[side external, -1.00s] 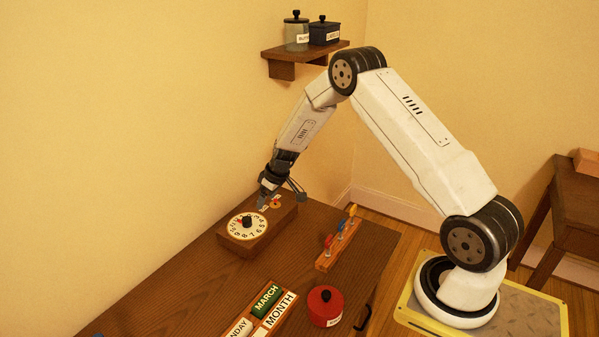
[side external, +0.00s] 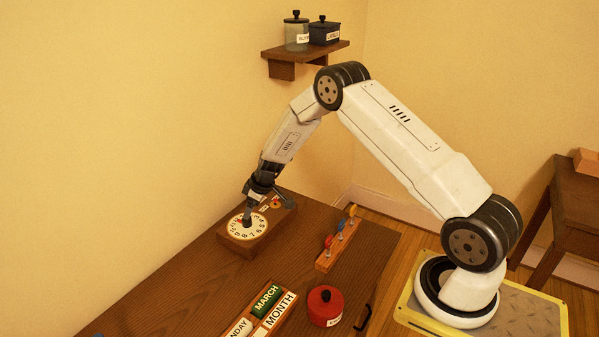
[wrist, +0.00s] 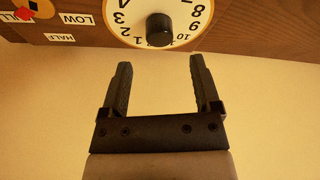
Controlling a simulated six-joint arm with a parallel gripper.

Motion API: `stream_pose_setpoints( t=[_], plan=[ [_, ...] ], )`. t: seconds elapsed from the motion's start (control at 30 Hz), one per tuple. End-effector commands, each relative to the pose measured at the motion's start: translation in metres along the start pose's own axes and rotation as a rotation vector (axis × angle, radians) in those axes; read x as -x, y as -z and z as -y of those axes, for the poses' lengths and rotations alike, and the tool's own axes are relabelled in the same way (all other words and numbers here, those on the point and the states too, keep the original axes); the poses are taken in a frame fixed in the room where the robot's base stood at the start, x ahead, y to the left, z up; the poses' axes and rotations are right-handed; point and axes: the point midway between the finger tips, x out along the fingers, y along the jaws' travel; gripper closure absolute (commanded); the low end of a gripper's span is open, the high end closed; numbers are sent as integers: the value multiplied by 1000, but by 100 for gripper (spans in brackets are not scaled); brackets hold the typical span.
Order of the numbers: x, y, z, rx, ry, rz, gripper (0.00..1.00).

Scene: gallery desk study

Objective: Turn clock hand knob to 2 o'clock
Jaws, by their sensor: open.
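The clock dial (side external: 240,232) is a white disc with black numbers on a wooden box (side external: 234,245) on the desk. Its black round knob (wrist: 159,30) stands at the dial's centre in the wrist view. Which way the clock hand points cannot be made out. My gripper (wrist: 160,62) is open and empty in the wrist view, its fingertips just short of the knob, one to each side of its line. In the side view my gripper (side external: 248,212) is over the dial and hides most of the knob.
A small gauge (side external: 276,202) with LOW and HALF labels (wrist: 66,39) is on the same box. A wooden rack with coloured pegs (side external: 326,262), a red jar (side external: 325,306) and a month calendar board (side external: 262,330) stand nearer. A shelf (side external: 282,58) with two jars is above.

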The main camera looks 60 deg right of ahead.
Motion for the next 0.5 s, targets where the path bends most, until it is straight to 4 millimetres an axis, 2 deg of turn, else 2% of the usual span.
stream_pose_setpoints(
  t=[0.3,0.5],
  plan=[
    [-34,-1,0,-1,-1,1,20],
    [-48,0,0,-1,-2,0,20]
  ],
)
